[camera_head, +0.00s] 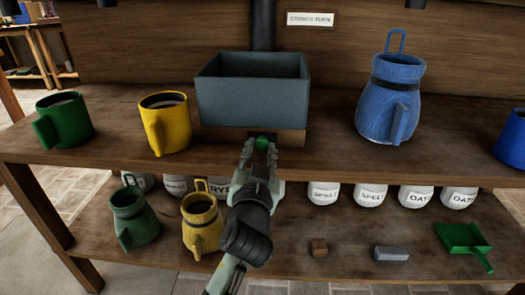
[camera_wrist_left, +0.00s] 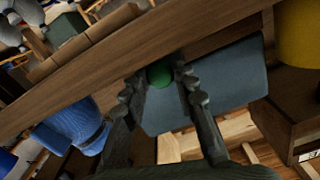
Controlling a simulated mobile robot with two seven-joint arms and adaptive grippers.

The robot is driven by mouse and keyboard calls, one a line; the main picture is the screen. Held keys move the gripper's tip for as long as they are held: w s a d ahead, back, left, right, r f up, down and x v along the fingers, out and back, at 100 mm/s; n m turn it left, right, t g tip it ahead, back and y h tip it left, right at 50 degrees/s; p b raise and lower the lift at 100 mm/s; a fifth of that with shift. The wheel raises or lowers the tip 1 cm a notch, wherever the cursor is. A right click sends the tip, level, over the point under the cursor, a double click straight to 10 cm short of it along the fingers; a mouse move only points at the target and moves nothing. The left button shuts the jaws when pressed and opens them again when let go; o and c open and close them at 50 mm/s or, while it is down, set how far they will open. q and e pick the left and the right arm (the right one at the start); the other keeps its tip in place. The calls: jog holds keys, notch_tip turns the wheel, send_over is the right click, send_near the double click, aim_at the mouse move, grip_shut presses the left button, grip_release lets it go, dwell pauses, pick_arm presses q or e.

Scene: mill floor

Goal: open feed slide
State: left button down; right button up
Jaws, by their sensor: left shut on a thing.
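A grey-blue hopper box (camera_head: 252,103) stands at the back middle of the upper shelf. A wooden piece (camera_head: 292,138) shows below it. A round green knob (camera_head: 261,143) is in front of the box, and it also shows in the left wrist view (camera_wrist_left: 160,74). My left gripper (camera_head: 261,147) reaches up to the knob from below. Its fingers are shut on the knob, one on each side, in the left wrist view (camera_wrist_left: 160,77). The arm and fingers hide part of the wood and the shelf edge. My right gripper is not in view.
On the upper shelf, a green mug (camera_head: 64,121) and a yellow mug (camera_head: 166,122) stand left, a blue jug (camera_head: 390,98) right. Below are white labelled jars (camera_head: 323,194), green and yellow jugs (camera_head: 203,225), a wooden block (camera_head: 319,248), a grey bar (camera_head: 391,253) and a green scoop (camera_head: 462,238).

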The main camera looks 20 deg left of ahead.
pick_arm(q)
jog(key=shift+a+r, duration=0.1)
jog(key=c, duration=1.2)
grip_release()
notch_tip(320, 180, up, 10)
jog(key=shift+f, duration=0.1)
